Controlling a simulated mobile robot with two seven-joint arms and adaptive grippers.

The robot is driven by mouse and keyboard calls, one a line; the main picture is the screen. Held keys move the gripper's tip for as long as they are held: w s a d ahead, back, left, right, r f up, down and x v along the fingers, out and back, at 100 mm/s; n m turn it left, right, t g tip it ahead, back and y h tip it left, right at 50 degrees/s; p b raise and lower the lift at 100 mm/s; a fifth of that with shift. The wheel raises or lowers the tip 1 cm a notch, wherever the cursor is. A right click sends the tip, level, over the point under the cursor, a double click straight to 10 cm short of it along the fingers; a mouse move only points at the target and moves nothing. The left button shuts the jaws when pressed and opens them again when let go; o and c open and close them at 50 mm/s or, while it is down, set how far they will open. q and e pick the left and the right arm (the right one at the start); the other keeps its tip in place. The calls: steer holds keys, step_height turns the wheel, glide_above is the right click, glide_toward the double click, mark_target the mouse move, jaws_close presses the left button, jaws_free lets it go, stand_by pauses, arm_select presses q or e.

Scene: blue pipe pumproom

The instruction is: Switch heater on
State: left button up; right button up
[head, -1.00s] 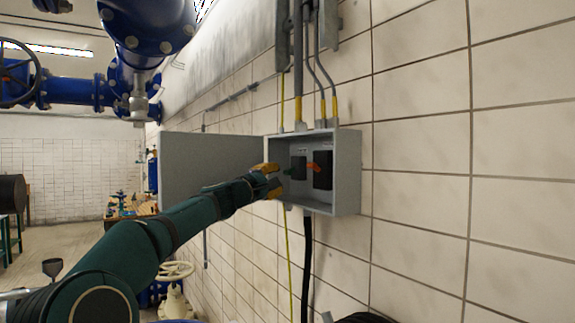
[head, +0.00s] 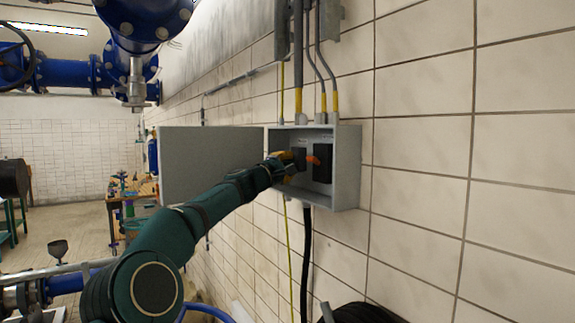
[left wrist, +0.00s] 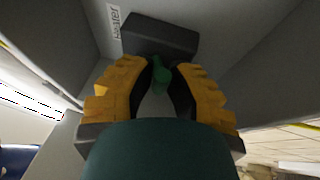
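A grey switch box (head: 347,165) is on the tiled wall, its door (head: 212,165) swung open to the left. Inside are two black switches: the left one (head: 299,158) and the right one (head: 321,160), which has an orange handle (head: 312,160). My left gripper (head: 287,168) reaches into the box at the left switch. In the left wrist view, its yellow fingers (left wrist: 164,72) close around a green handle (left wrist: 160,76) on a black switch body (left wrist: 158,36). A white label (left wrist: 115,22) reading "Heater" is beside it. The green handle is hidden in the head view. My right gripper is not in view.
Conduits (head: 298,60) enter the box from above; a black cable (head: 306,250) and a yellow-green wire hang below. Large blue pipes (head: 143,30) are at upper left. The wall right of the box is clear.

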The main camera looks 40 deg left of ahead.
arm_select(q)
steer(key=shift+s+d+r, duration=0.1)
steer(key=shift+r, duration=0.1)
jaws_close()
steer(key=shift+m+g, duration=0.3)
steer(key=shift+r+m+g, duration=0.2)
steer(key=shift+m+g, duration=0.1)
steer(key=shift+g, duration=0.3)
steer(key=shift+m+g+p, duration=0.3)
steer(key=shift+g, duration=0.7)
steer(key=shift+o, duration=2.4)
jaws_free()
steer(key=shift+r, duration=0.1)
